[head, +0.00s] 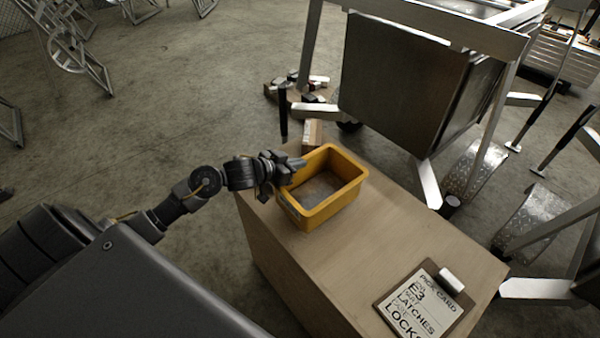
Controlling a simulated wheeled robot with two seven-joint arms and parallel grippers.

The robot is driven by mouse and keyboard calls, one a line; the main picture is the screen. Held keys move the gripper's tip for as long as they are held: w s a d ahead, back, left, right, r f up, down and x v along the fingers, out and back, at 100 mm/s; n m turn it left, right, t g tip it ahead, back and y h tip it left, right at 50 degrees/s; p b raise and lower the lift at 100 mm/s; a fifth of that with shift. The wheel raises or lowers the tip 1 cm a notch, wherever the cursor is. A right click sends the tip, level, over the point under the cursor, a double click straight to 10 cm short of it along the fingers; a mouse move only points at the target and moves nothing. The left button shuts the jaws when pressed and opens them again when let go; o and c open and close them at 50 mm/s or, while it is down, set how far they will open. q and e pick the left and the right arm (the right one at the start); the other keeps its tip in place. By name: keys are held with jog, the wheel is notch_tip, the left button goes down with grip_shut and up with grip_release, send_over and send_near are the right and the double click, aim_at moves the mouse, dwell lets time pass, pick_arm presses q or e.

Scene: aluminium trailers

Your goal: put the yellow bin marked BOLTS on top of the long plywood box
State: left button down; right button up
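A yellow bin (347,201) stands upright on the far-left part of the long plywood box (400,228) in the head view. Its inside looks greyish, and no BOLTS marking can be read from here. My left gripper (285,170) is at the bin's left rim, with a finger reaching over the rim's corner. The fingers are small and dark, so I cannot tell whether they are closed on the rim. My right gripper is not in view.
A clipboard (422,304) with a pick card lies on the box's near right end. An aluminium trailer (405,85) stands behind the box. Small boxes and loose items (312,90) lie on the floor beyond it. The floor at left is mostly open.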

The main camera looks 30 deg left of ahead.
pick_arm(q)
jog(key=shift+w+d+f, duration=0.2)
jog(key=shift+w, duration=0.1)
jog(key=shift+f, duration=1.6)
jog(key=c, duration=1.6)
grip_release()
jog(key=shift+d+f, duration=0.1)
jog(key=shift+c, duration=0.2)
jog(key=shift+s, duration=0.15)
jog(key=v, duration=1.1)
jog(key=shift+s, duration=0.35)
